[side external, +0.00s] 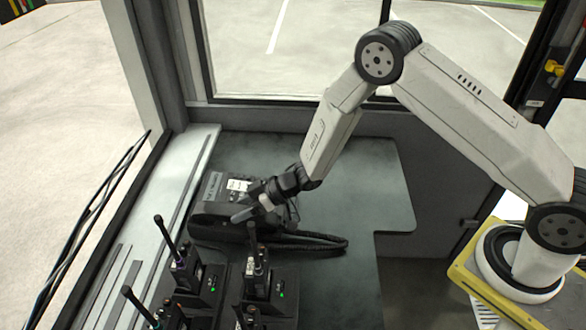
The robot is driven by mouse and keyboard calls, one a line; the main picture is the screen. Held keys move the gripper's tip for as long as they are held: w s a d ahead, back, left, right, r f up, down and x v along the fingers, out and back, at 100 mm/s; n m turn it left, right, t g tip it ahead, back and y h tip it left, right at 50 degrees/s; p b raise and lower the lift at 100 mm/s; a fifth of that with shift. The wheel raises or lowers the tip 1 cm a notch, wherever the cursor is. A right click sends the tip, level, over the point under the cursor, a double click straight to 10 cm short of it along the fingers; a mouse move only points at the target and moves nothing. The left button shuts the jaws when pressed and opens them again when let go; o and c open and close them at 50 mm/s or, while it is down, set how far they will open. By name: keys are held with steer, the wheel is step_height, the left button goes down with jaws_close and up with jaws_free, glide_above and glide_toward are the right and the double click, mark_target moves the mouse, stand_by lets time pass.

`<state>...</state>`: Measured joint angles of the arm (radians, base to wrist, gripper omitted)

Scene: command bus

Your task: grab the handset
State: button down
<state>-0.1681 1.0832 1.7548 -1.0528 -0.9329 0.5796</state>
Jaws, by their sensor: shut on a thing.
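The black desk phone (213,187) sits on the dark desk near its left edge, with a light label panel on top. Its black handset (215,222) lies along the near side of the phone, and its dark colour blends with the phone body. My gripper (256,208) reaches down from the upper right and is shut on the handset near its right end. The fingers hide part of the handset. I cannot tell whether the handset is clear of the phone.
A black cord (318,241) loops right across the desk (365,180). Several handheld radios with upright antennas stand in chargers, including one radio (183,262) and another (258,270), close in front of the phone. Windows and a ledge border the desk. The desk's right side is clear.

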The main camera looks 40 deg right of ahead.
steer(key=shift+r, duration=1.1)
steer(key=s+d+r, duration=0.2)
steer(key=s+r, duration=0.3)
steer(key=s, duration=0.1)
steer(key=s+d+r, duration=0.2)
steer(key=s+r, duration=0.3)
steer(key=s, duration=0.2)
steer(key=shift+d+r, duration=0.3)
steer(key=shift+r, duration=0.1)
steer(key=shift+s, duration=0.1)
